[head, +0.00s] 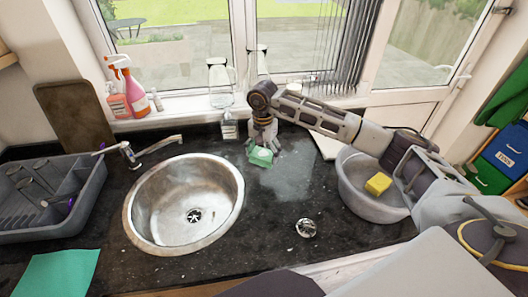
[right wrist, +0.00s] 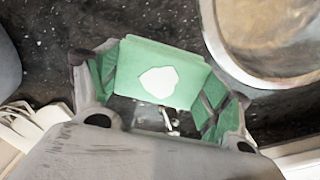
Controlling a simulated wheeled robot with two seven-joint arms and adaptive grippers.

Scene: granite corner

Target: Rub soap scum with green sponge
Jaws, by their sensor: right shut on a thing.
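The green sponge (head: 260,157) is held in my right gripper (head: 264,147), whose fingers are shut on its sides. In the right wrist view the sponge (right wrist: 130,67) sits between the fingers (right wrist: 163,98) and bears a white blotch on its face. The soap scum (head: 292,180) is a pale, hazy patch on the dark countertop, right of the sink. The sponge is at the patch's upper left edge; I cannot tell whether it touches the counter. My left gripper is not in view.
The round steel sink (head: 160,225) lies left of the patch. A grey basin (head: 352,192) with a yellow sponge (head: 378,183) stands to the right. A sink plug (head: 306,228) lies in front. A soap bottle (head: 229,126) stands behind; a dish rack (head: 85,190) is far left.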

